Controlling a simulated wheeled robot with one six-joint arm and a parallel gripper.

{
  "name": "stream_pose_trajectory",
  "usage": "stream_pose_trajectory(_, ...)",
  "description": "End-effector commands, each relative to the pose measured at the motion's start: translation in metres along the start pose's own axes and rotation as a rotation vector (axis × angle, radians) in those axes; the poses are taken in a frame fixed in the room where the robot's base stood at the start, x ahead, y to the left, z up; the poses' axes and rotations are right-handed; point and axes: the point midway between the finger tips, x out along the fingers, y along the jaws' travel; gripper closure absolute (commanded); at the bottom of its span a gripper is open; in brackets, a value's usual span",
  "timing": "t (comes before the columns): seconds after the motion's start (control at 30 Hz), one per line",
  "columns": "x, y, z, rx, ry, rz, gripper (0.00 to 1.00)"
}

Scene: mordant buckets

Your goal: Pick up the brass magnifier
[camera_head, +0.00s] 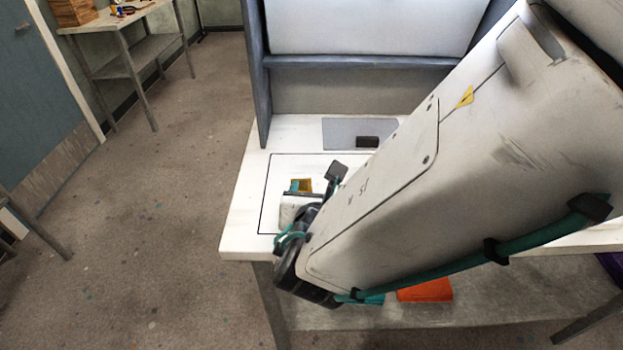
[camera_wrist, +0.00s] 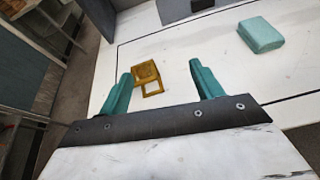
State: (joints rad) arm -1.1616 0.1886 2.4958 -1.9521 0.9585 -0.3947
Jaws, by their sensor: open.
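The brass magnifier (camera_wrist: 148,78) looks like a small folded-open square brass frame lying on the white tabletop. In the wrist view it shows between the two teal fingers, nearer the left one, and beyond the gripper's dark bar. In the head view the magnifier (camera_head: 305,184) is a small brass patch, partly hidden by my gripper. My gripper (camera_wrist: 161,72) is open with nothing held between its fingers. The magnifier looks apart from both fingers; the height between them is hard to tell.
A teal block (camera_wrist: 261,36) lies right of the magnifier inside a black outline. A black block (camera_head: 367,141) sits on a grey mat (camera_head: 340,131) at the back. An upright grey panel (camera_head: 257,80) edges the table's left. An orange item (camera_head: 425,290) lies below the tabletop.

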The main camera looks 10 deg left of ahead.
Motion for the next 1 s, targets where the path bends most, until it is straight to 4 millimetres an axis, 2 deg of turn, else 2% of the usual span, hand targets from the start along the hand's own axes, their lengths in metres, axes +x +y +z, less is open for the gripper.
stream_pose_trajectory(0.03, -0.004, 0.014, -0.01, -0.049, 0.004, 0.044, 0.35)
stream_pose_trajectory(0.17, -0.002, 0.03, -0.019, -0.106, 0.006, 0.095, 0.35)
stream_pose_trajectory(0.7, 0.067, 0.033, -0.021, -0.104, 0.005, 0.094, 0.35)
stream_pose_trajectory(0.97, 0.071, 0.034, -0.021, -0.104, 0.005, 0.095, 0.35)
stream_pose_trajectory(1.0, 0.071, 0.034, -0.021, -0.104, 0.005, 0.095, 0.37)
